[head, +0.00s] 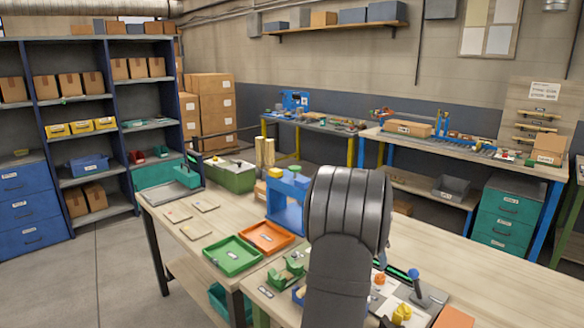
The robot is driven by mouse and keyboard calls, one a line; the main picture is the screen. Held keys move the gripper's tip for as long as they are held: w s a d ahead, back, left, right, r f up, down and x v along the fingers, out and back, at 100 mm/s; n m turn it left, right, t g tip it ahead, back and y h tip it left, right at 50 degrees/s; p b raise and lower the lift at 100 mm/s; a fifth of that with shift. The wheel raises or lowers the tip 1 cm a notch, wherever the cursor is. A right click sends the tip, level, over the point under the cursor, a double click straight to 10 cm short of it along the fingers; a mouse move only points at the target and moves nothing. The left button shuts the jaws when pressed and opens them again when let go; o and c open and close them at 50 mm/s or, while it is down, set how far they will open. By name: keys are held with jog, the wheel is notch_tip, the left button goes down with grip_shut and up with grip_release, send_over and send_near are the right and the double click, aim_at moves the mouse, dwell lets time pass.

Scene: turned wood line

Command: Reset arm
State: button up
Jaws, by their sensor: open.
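My arm rises from the bottom edge of the head view, right of centre, and ends in a rounded dark grey joint above the near workbench (215,218). My gripper does not show; it is hidden behind my arm or outside the picture, so I cannot see its fingers. My arm covers part of the bench top and the right part of a blue frame-like fixture (283,205) standing behind it.
A green tray (232,256) and an orange tray (266,237) lie left of my arm. A blue-knobbed lever (417,287) and small yellow parts (401,314) sit close on its right. Flat wooden pieces (195,230) lie at left. Free bench shows around them.

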jog(key=x, duration=1)
jog(key=shift+d+f, duration=0.15)
jog(key=shift+f, duration=0.05)
jog(key=shift+r+n+t, duration=0.2)
jog(key=shift+n+t, duration=0.1)
jog(key=shift+n, duration=0.3)
jog(key=shift+s+d+n+t+y, duration=0.1)
jog(key=shift+n+t+y, duration=0.25)
jog(key=shift+n, duration=0.8)
jog(key=shift+n+t+y, duration=0.15)
jog(key=shift+n+y, duration=0.3)
jog(key=shift+n, duration=0.7)
jog(key=shift+d+n+t+y, duration=0.15)
jog(key=shift+n+y, duration=0.4)
jog(key=shift+n, duration=1)
jog(key=shift+n+t+y, duration=0.25)
jog(key=shift+n+y, duration=0.3)
jog(key=shift+n, duration=1)
jog(key=shift+s+r, duration=0.25)
jog(key=shift+r, duration=0.25)
